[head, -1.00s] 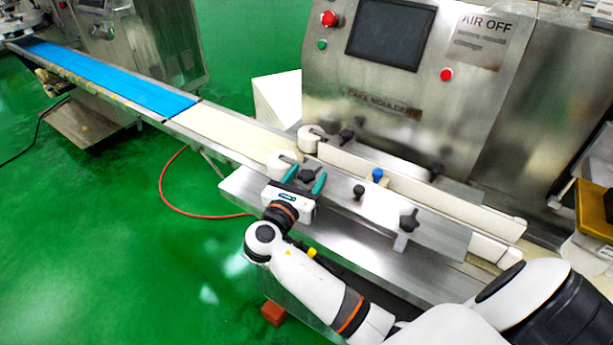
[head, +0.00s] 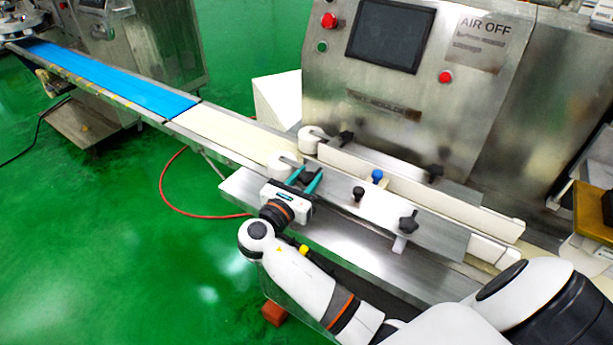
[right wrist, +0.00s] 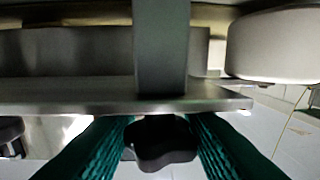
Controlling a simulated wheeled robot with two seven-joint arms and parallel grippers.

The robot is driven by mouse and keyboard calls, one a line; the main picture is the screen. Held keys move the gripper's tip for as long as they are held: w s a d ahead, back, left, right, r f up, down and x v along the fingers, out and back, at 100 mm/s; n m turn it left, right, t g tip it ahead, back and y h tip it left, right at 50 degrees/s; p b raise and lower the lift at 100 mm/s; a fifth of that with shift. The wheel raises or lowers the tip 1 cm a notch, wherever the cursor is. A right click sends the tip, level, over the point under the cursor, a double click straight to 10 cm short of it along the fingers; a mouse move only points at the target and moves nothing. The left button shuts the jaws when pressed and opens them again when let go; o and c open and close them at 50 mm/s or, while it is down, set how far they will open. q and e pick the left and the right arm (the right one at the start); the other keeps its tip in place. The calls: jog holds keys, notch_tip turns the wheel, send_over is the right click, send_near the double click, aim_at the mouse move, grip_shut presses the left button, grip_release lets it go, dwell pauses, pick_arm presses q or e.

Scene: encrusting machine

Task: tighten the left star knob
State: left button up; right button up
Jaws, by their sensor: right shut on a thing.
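The left star knob (head: 307,176) is black and sits at the left end of the near guide plate. In the right wrist view the black knob (right wrist: 161,142) shows between two teal ribbed fingers. My right gripper (head: 306,180) is shut on this knob, with one finger on each side of it. The knob is partly hidden by the fingers in the head view. A second star knob (head: 408,223) stands further right on the same near side. My left gripper is not in view.
The machine panel (head: 390,75) rises behind. Green floor at the left is open.

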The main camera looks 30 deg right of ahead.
jog(key=m+g, duration=0.1)
jog(key=g, duration=0.1)
jog(key=m+g+h+p, duration=0.1)
jog(key=m+g, duration=0.1)
jog(key=shift+w+a+r+g+h, duration=0.1)
jog(key=shift+g+h, duration=0.2)
jog(key=m+g, duration=0.2)
jog(key=g, duration=0.1)
jog(key=shift+p, duration=0.3)
jog(key=m+g, duration=0.1)
jog(key=g, duration=0.1)
jog(key=shift+m+g, duration=0.4)
jog(key=m+g+b, duration=0.2)
jog(key=g, duration=0.1)
jog(key=shift+f+y, duration=0.25)
jog(key=shift+y, duration=0.15)
jog(key=shift+m+g+y+b, duration=0.7)
jog(key=shift+m+g+b, duration=0.55)
jog(key=shift+g, duration=0.45)
jog(key=shift+r, duration=0.1)
jog(key=o, duration=1)
